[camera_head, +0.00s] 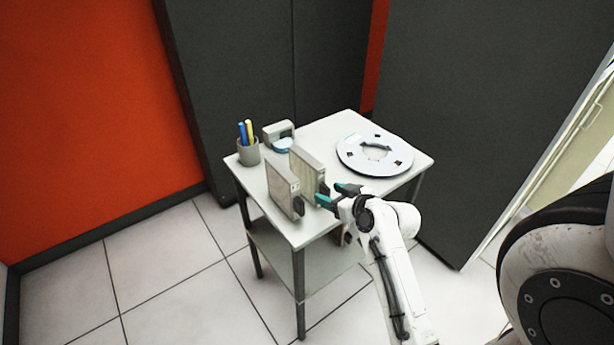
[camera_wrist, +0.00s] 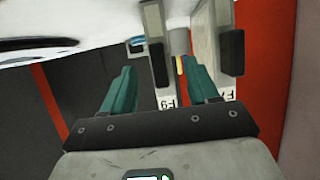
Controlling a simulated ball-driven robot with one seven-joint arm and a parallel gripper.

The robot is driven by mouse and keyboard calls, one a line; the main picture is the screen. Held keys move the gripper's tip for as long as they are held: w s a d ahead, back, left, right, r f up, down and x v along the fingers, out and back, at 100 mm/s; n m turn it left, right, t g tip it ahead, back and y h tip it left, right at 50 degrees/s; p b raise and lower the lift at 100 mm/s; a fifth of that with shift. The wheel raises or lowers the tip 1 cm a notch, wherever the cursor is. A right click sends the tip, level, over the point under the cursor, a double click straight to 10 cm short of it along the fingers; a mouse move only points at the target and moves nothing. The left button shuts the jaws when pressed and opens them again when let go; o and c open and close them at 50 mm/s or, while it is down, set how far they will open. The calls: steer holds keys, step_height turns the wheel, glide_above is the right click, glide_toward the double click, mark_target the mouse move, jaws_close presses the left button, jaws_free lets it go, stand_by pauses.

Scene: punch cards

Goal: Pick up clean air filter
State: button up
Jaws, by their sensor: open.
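Two framed air filters stand upright side by side on the small table, each with a black handle on its near edge. The right filter (camera_head: 309,169) is closer to the reel; the left filter (camera_head: 281,187) stands at the table's left edge. I cannot tell which one is clean. My gripper (camera_head: 330,194) is open, with teal fingers at the near end of the right filter. In the wrist view, that filter (camera_wrist: 153,18) and its handle lie in line with the gap between the fingers (camera_wrist: 158,66). The other filter (camera_wrist: 206,38) is partly behind the right finger.
The light table (camera_head: 349,122) also holds a round reel (camera_head: 350,153), a grey tape dispenser (camera_head: 279,130) and a pen cup (camera_head: 248,153) behind the filters. Dark cabinets (camera_head: 240,80) stand behind the table. Tiled floor (camera_head: 160,270) is clear at the left.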

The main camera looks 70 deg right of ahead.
mark_target(322, 182)
steer(key=shift+f+p+x, duration=0.2)
steer(key=shift+p+x, duration=0.55)
steer(key=shift+x, duration=1.9)
steer(key=shift+a, duration=0.1)
jaws_close()
steer(key=shift+r, duration=0.1)
steer(key=shift+r, duration=0.45)
step_height(322, 182, up, 3)
steer(key=shift+s+f, duration=0.2)
steer(key=s+a+r+b, duration=0.1)
steer(key=s+r+b, duration=0.1)
steer(key=s+r, duration=0.7)
steer(key=s, duration=0.4)
steer(key=shift+s+r, duration=0.2)
steer(key=shift+s, duration=0.15)
